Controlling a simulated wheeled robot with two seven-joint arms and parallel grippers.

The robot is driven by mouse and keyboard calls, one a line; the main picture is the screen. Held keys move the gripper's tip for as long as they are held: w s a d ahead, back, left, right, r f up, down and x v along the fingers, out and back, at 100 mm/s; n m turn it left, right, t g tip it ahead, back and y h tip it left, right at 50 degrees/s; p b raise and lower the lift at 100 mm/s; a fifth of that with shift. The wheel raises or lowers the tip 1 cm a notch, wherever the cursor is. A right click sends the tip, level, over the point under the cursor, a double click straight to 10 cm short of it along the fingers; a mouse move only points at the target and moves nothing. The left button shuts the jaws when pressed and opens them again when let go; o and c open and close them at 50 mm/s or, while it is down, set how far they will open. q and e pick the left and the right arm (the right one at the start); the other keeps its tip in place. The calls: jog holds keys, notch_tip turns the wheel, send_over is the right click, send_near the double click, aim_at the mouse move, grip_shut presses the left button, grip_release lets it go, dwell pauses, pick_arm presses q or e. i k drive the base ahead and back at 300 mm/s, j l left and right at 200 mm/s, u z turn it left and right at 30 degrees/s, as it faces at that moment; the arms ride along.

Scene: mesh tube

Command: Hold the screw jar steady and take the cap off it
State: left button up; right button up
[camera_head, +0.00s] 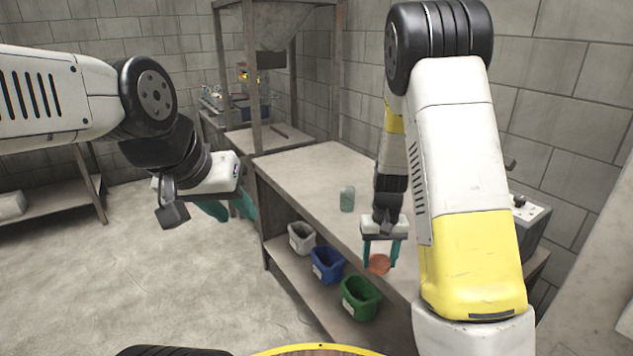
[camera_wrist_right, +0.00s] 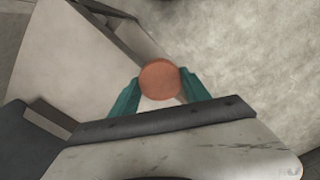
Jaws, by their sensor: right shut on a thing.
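The screw jar (camera_head: 347,198) is a small pale, greenish see-through jar standing upright on the bench top, with no orange cap on it. The cap (camera_head: 379,264) is a round orange disc. My right gripper (camera_head: 380,262) is shut on the cap, to the right of the jar and nearer to me, by the bench's front edge. In the right wrist view the cap (camera_wrist_right: 159,80) sits between the teal fingertips (camera_wrist_right: 159,84). My left gripper (camera_head: 231,212) is off the left side of the bench, apart from the jar, with its teal fingers spread and nothing between them.
The bench top (camera_head: 310,165) is mostly clear around the jar. On its lower shelf stand a grey bin (camera_head: 302,238), a blue bin (camera_head: 327,265) and a green bin (camera_head: 360,298). A metal frame with a hopper (camera_head: 275,25) rises behind. A grey box (camera_head: 520,220) stands at right.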

aim_at(347, 193)
jog(key=i+j, duration=0.25)
jog(key=j, duration=0.15)
jog(key=i+j, duration=0.2)
jog(key=j, duration=0.2)
jog(key=i+j, duration=0.25)
jog(key=j, duration=0.15)
jog(key=i+l, duration=0.1)
jog(key=i, duration=0.6)
jog(key=i+l, duration=0.25)
jog(key=l, duration=0.1)
